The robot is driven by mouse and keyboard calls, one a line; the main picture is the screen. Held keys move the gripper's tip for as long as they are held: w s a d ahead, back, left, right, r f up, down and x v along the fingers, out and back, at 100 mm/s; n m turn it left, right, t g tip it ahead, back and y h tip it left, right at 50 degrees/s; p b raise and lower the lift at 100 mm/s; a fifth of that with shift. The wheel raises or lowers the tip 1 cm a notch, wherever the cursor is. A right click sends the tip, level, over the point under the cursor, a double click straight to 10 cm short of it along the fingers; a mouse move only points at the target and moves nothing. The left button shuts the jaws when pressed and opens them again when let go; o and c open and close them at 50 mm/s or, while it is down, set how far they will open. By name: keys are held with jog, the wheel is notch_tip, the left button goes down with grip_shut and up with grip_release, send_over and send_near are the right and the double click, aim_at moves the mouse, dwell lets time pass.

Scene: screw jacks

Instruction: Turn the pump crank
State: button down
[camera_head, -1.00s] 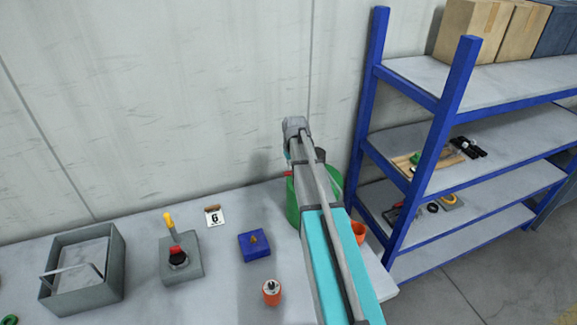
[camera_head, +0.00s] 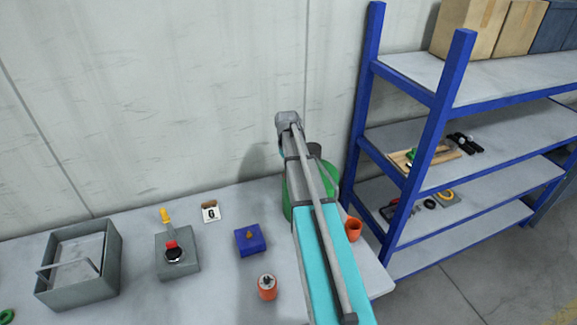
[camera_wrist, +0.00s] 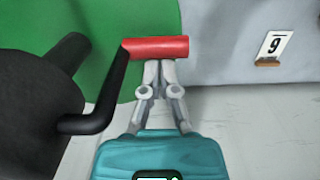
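The pump's green body (camera_head: 292,207) stands on the bench, mostly hidden behind my arm in the head view. In the wrist view the green body (camera_wrist: 110,22) fills the upper left. A dark cylinder (camera_wrist: 35,100) is at the left, with a bent black crank arm (camera_wrist: 107,95) beside it. The crank's red handle (camera_wrist: 158,47) lies level across the top of my gripper (camera_wrist: 159,68). My gripper's two fingers are close together with a narrow gap, empty between them. Their tips meet the handle's lower edge in the picture; the handle hides their ends, and contact is unclear.
A blue block (camera_head: 250,241), an orange-red cylinder (camera_head: 267,288), a grey lever box (camera_head: 178,255) and a grey open bin (camera_head: 80,290) stand left of my arm. An orange cup (camera_head: 353,230) is right of it. A number card (camera_head: 211,212) stands behind. Blue shelving (camera_head: 432,150) rises at the right.

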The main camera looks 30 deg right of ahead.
jog(key=shift+s+g, duration=0.5)
jog(key=shift+g, duration=0.6)
jog(key=shift+w, duration=0.1)
jog(key=w, duration=0.1)
jog(key=w+r+p, duration=0.1)
jog(key=w+r, duration=0.1)
jog(key=w, duration=0.1)
jog(key=shift+d, duration=0.25)
jog(key=shift+w+r+p, duration=0.1)
jog(key=shift+r+p, duration=0.15)
jog(key=shift+p, duration=0.4)
jog(key=shift+p+v, duration=0.7)
jog(key=shift+v, duration=0.2)
jog(key=w+p+v, duration=0.1)
jog(key=p+v, duration=0.5)
jog(key=shift+w+d+r, duration=0.15)
jog(key=shift+d+r, duration=0.05)
jog(key=shift+d, duration=0.05)
